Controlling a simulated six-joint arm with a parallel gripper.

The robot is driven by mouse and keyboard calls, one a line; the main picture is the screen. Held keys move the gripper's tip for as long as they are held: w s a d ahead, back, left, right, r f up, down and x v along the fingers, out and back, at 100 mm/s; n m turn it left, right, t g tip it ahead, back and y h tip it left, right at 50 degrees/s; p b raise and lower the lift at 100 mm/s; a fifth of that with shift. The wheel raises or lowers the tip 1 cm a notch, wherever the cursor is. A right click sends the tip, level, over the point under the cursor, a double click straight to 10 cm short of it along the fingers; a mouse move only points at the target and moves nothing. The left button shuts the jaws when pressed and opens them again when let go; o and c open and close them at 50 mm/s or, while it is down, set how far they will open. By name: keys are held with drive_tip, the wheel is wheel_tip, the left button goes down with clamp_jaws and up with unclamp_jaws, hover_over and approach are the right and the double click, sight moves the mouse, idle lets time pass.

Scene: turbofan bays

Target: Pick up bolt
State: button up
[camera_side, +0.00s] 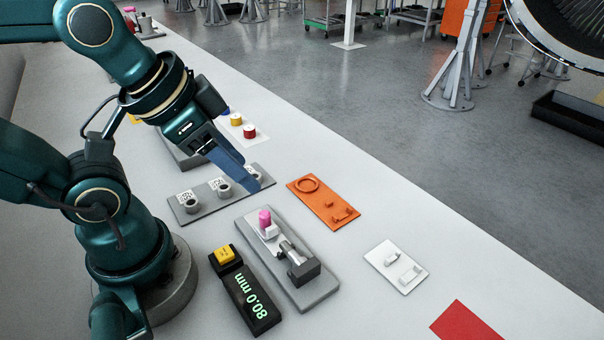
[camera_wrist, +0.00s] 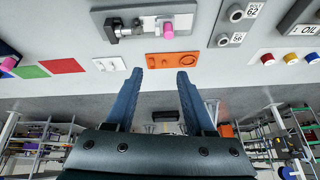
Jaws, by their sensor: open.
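No part is clearly marked as the bolt. A silver cylindrical part (camera_side: 289,250) lies in a grey fixture (camera_side: 320,290), between a dark grey block and a pink knob (camera_side: 265,218); I cannot tell whether it is the bolt. The fixture also shows in the wrist view (camera_wrist: 122,38), with its pink knob (camera_wrist: 167,31). My gripper (camera_side: 262,180) has blue fingers, above and behind the fixture in the side view, over the end of the socket plate. In the wrist view my gripper (camera_wrist: 160,74) is open with nothing between its fingers.
An orange tray (camera_side: 318,205) and a white tray (camera_side: 405,270) lie right of the fixture. A grey plate (camera_side: 205,207) with labelled sockets is behind it. A black gauge (camera_side: 238,291) reads 80.0 mm. A red mat (camera_side: 467,322) lies near the front. Bare tabletop separates these.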

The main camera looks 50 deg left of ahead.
drive_tip(key=w+m, duration=0.1)
drive_tip(key=m, duration=0.3)
drive_tip(key=m+g, duration=0.5)
drive_tip(key=m, duration=0.7)
hover_over(293, 253)
drive_tip(key=f, duration=0.8)
drive_tip(key=shift+w+a, duration=0.1)
drive_tip(key=shift+w, duration=0.15)
drive_tip(key=shift+s+f+g, duration=0.25)
drive_tip(key=shift+f+g, duration=0.15)
drive_tip(key=shift+f, duration=2.5)
drive_tip(key=shift+c, duration=0.3)
clamp_jaws()
